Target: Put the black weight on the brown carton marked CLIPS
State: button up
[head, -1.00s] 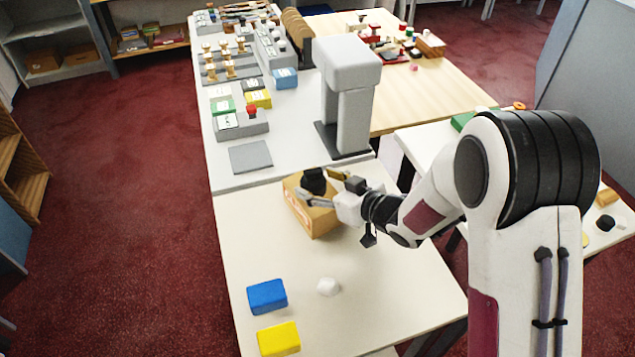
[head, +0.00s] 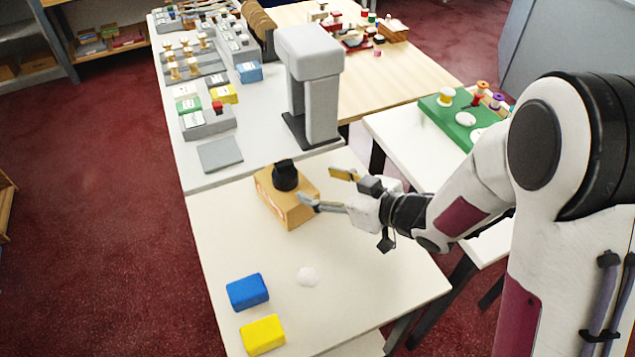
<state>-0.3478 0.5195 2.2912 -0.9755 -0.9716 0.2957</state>
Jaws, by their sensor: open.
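The black weight (head: 286,174) stands upright on top of the brown carton (head: 278,205). The carton lies on the near white table, toward its far side. Its marking is too small to read in the head view. My gripper (head: 322,189) is open and empty, just right of the carton. Its fingers point left toward the carton and are apart from the weight. One finger overlaps the carton's right edge in the picture, and I cannot tell whether it touches.
A blue block (head: 247,292), a yellow block (head: 262,335) and a white lump (head: 308,276) lie on the near table (head: 355,285). A tall grey stand (head: 312,85) rises behind the carton. A green board (head: 455,118) with spools is at the right.

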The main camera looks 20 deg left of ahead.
dwell(0.8)
jog(key=w+d+r+m+t+h, duration=0.1)
jog(key=d+r+m+t+h, duration=0.2)
jog(key=d, duration=0.6)
jog(key=w+d+r+m+h, duration=0.15)
jog(key=d+r+h, duration=0.3)
jog(key=d, duration=0.45)
jog(key=d+r+m+t+h, duration=0.25)
jog(key=d+r, duration=0.25)
jog(key=d, duration=0.4)
jog(key=s+d+r+m+g+h, duration=0.2)
jog(key=s+d+m+h, duration=0.15)
jog(key=s+d, duration=0.55)
jog(key=s+m+g+y, duration=0.1)
jog(key=s+m+g, duration=0.2)
jog(key=s, duration=1.2)
jog(key=shift+s+a+f, duration=0.15)
jog(key=shift+s+a, duration=0.1)
jog(key=shift+s, duration=0.1)
